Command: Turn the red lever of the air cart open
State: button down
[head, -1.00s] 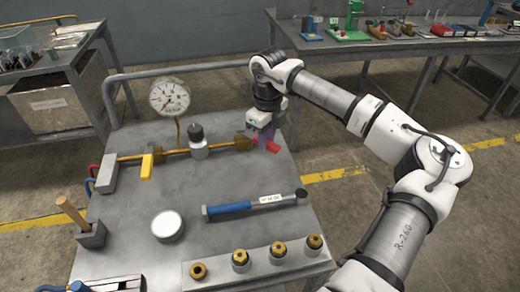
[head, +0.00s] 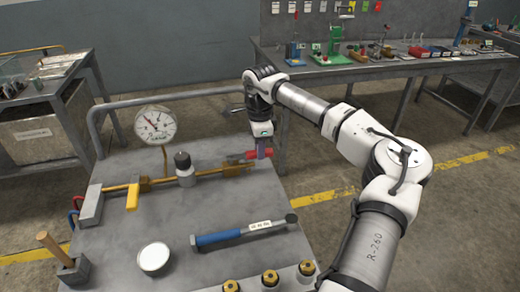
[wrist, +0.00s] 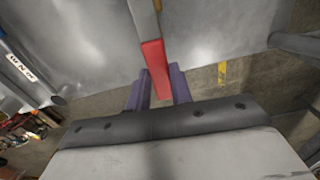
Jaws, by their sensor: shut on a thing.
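The air cart (head: 195,215) has a grey top with a brass pipe (head: 160,182) running across it. The red lever (head: 236,159) is at the pipe's right end and points right, roughly along the pipe. My gripper (head: 264,153) is at the lever's outer end, near the cart's back right. In the wrist view the red lever (wrist: 155,62) runs between the purple fingers of my gripper (wrist: 160,90), which is shut on its end. The fingers hide part of the lever's tip in the head view. A yellow lever (head: 132,196) sits across the pipe further left.
A pressure gauge (head: 155,124) and a dark-topped knob (head: 183,161) stand by the pipe. A blue-handled tool (head: 235,234), a round white-topped piece (head: 154,257) and brass fittings (head: 270,278) are nearer. A rail (head: 165,98) runs along the back.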

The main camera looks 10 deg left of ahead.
jog(key=shift+w+a+r+n, duration=0.1)
jog(key=shift+w+a+n, duration=0.05)
jog(key=shift+w+n, duration=0.2)
dwell(0.3)
jog(key=c, duration=1.2)
grip_release()
jog(key=shift+c, duration=0.2)
notch_tip(320, 180, up, 14)
jog(key=b, duration=0.1)
